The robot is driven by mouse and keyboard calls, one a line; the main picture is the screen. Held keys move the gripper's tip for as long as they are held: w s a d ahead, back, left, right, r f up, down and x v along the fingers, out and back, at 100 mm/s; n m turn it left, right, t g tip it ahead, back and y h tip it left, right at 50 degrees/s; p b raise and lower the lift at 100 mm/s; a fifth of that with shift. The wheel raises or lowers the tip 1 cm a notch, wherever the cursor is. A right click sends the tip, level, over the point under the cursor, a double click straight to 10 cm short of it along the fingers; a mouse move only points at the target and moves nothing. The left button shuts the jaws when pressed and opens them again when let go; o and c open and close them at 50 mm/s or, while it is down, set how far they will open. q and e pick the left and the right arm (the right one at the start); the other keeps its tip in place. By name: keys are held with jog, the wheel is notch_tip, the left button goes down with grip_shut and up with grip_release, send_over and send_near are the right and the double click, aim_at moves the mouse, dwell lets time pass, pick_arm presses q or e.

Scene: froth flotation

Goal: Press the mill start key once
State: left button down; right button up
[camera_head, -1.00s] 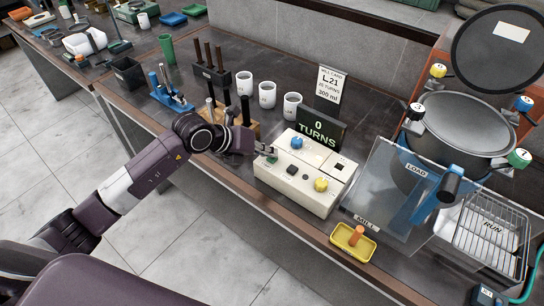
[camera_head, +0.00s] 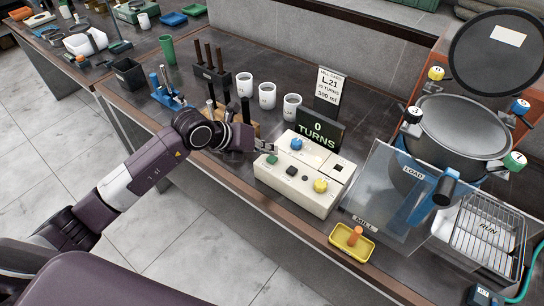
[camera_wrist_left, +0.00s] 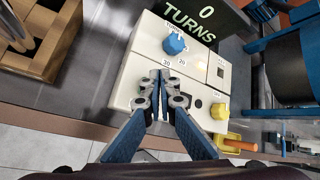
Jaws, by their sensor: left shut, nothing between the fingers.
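The cream control box (camera_head: 325,200) stands on the bench with a blue knob (camera_head: 296,144), a yellow knob (camera_head: 320,185), a dark square key (camera_head: 292,170) and a green key (camera_head: 272,159). Its display (camera_head: 317,129) reads 0 TURNS. I cannot read which key is the mill start. My left gripper (camera_head: 269,147) is shut and empty, close above the green key at the box's left end. In the left wrist view the gripper (camera_wrist_left: 164,76) is over the box, below the blue knob (camera_wrist_left: 174,43), and the green key is not clearly visible. My right gripper is not in view.
A wooden block (camera_head: 246,128) with dark-handled tools is beside my left gripper. White cups (camera_head: 267,95) stand behind it. A clear guard (camera_head: 382,200), the mill drum (camera_head: 458,128) and a yellow tray (camera_head: 341,240) with an orange piece lie to the right.

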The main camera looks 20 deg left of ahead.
aim_at(270, 159)
pick_arm(q)
jog(key=shift+r, duration=0.1)
jog(key=shift+r+p, duration=1.7)
jog(key=shift+r, duration=0.7)
